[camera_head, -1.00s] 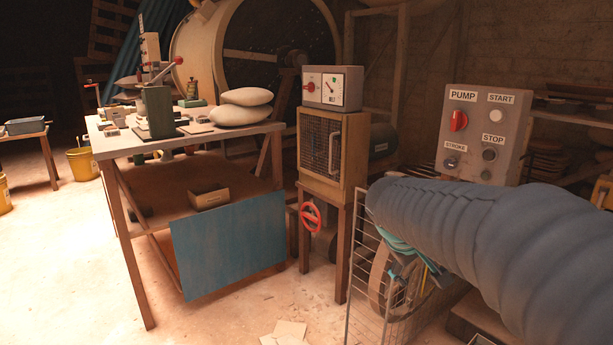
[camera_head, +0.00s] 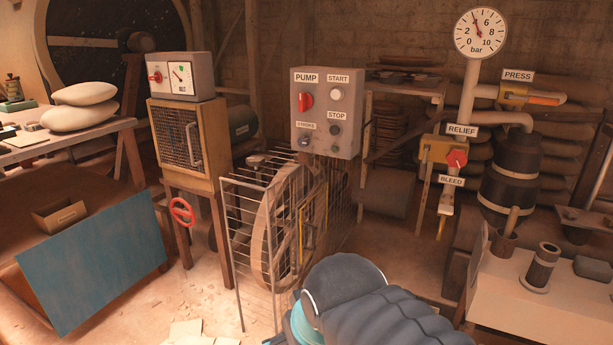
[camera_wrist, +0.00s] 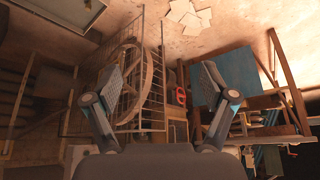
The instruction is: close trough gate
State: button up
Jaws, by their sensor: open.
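Nothing in these frames is clearly a trough gate, and no trough can be made out for certain. My gripper (camera_wrist: 161,78) is open and empty in the wrist view, with its two fingers spread wide. The wrist picture is upside down, with the floor at the top. In the head view, my sleeved arm reaches in at the bottom centre, and the gripper fingers do not show. A wire-mesh guard (camera_head: 262,240) stands beyond it around a large spoked wheel (camera_head: 285,225). The guard and wheel also show beyond the left finger in the wrist view.
A control box (camera_head: 327,112) marked PUMP stands behind the wheel. Valves marked PRESS (camera_head: 530,97), RELIEF (camera_head: 442,152) and BLEED (camera_head: 447,204) sit at right below a gauge (camera_head: 481,34). A meshed cabinet (camera_head: 190,143) and a blue panel (camera_head: 95,270) stand left.

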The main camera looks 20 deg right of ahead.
aim_at(478, 254)
jog(key=z, duration=0.15)
jog(key=k, duration=0.25)
jog(key=z, duration=1.6)
jog(key=i, duration=0.3)
